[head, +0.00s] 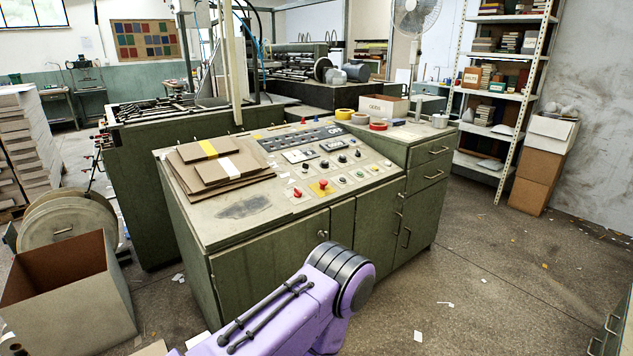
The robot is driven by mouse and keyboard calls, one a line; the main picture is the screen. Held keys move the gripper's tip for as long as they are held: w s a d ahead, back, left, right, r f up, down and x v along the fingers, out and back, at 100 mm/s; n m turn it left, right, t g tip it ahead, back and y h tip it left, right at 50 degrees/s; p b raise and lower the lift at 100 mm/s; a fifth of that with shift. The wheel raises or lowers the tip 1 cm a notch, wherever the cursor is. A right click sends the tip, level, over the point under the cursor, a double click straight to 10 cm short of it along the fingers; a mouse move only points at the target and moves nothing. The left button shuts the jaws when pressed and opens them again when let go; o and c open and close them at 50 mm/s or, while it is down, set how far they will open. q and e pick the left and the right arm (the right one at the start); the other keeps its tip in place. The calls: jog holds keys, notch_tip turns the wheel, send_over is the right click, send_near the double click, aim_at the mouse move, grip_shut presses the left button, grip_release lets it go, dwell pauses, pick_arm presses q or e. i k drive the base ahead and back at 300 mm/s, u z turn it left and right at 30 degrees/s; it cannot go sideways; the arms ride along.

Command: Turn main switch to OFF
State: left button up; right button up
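The control panel (345,168) is on the sloped top of a green cabinet near the middle of the head view. It carries several small knobs and buttons. A small red control (297,192) is at its lower left. Beside it is a red button on a yellow plate (323,186). Which control is the main switch, and its position, are too small to tell. One purple link of my arm (290,310) shows at the bottom, in front of the cabinet. Neither gripper is in view.
Stacked grey and brown boards (215,165) lie left of the panel. Tape rolls (378,126) and a small box (385,107) sit on the cabinet's back right. An open cardboard box (70,290) stands at the lower left. The floor right of the cabinet is mostly clear.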

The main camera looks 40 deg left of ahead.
aim_at(298, 193)
jog(key=u, duration=0.35)
jog(key=i, duration=1)
jog(key=u, duration=0.55)
